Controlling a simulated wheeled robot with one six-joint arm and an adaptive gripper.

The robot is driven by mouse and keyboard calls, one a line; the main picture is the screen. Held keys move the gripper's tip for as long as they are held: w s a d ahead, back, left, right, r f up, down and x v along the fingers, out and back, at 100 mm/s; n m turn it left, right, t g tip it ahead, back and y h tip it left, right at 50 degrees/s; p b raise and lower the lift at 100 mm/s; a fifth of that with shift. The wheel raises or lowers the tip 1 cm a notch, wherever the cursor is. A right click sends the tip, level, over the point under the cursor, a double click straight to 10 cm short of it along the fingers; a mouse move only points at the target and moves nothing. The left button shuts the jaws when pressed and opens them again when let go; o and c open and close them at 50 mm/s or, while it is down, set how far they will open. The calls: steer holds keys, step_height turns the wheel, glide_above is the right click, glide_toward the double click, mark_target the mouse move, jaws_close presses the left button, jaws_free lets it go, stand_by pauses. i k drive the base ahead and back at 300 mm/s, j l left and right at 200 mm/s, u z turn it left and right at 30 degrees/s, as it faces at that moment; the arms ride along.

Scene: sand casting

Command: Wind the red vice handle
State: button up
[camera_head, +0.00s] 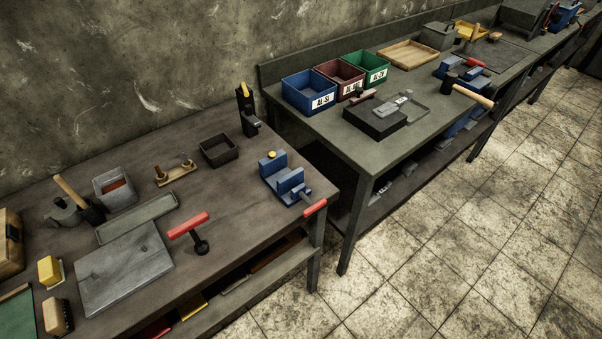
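A blue vice (285,179) sits at the right end of the near workbench. Its two upright jaws stand apart with a gap between them. A red handle (315,207) is on the vice's front end, at the bench's right front edge and partly past it. Another red-handled tool (188,225) stands on a dark round foot at the front of the same bench. My gripper is not in view.
The near workbench (235,210) holds a grey slab (124,267), a dark open box (219,150) and a black upright device (247,108). A second bench (330,135) carries a blue bin (309,91), a maroon bin (340,77) and a green bin (366,66). The tiled floor (450,240) is clear.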

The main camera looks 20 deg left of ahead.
mark_target(314, 206)
steer(key=i+l+u, duration=0.15)
steer(key=i+u, duration=0.25)
steer(key=i+l+u, duration=0.25)
steer(key=u, duration=0.2)
steer(key=i+l+u, duration=0.6)
steer(key=l+u, duration=0.25)
steer(key=i+l+u, duration=0.15)
steer(key=l, duration=0.15)
steer(key=l+u, duration=0.15)
steer(key=l, duration=0.15)
steer(key=k+j+u, duration=0.1)
steer(key=k+u, duration=0.15)
steer(key=k, duration=0.35)
steer(key=k+j+u, duration=0.3)
steer(key=k, duration=0.25)
steer(key=l, duration=0.1)
